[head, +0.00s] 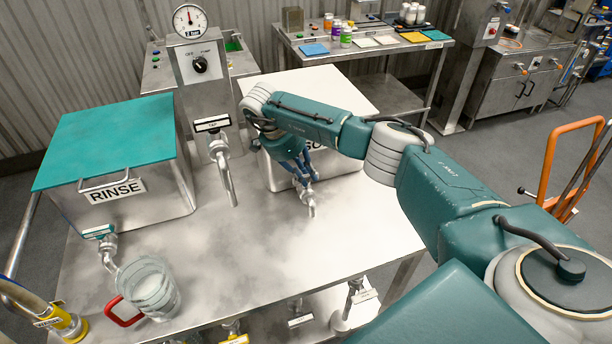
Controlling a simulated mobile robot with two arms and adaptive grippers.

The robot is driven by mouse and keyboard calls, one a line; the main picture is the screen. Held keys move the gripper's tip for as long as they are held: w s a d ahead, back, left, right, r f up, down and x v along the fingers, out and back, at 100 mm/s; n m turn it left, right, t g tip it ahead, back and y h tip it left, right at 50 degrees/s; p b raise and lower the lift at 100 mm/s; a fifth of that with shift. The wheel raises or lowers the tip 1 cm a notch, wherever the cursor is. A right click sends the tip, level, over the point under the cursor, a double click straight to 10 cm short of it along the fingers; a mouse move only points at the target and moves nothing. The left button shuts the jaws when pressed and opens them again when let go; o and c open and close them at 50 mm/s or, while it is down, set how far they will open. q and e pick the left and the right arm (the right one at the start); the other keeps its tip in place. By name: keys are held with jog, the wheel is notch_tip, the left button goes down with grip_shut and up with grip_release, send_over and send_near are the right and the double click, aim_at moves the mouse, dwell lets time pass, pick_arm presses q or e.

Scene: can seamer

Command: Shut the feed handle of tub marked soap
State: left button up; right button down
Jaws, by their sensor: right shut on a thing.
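The soap tub (268,92) is a steel box with a white lid, at the back middle of the steel table. Its label is mostly hidden behind my right arm; only the start of the word shows. Its feed tap has a spout (311,207) pointing down over the table. My right gripper (303,183) reaches down in front of the tub, its blue-grey fingers closed on the feed handle at the tap. The handle itself is hidden by the fingers, so its angle cannot be told. My left gripper is out of view.
A rinse tub (125,190) with a teal lid stands at left, a glass jug (150,287) with a red handle by its tap. A middle tap (222,165) stands below a gauge post (200,75). The wet table front (290,255) is clear.

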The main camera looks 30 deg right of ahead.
jog(key=c, duration=1.6)
grip_release()
jog(key=shift+c, duration=0.2)
jog(key=shift+r, duration=0.1)
jog(key=v, duration=1.2)
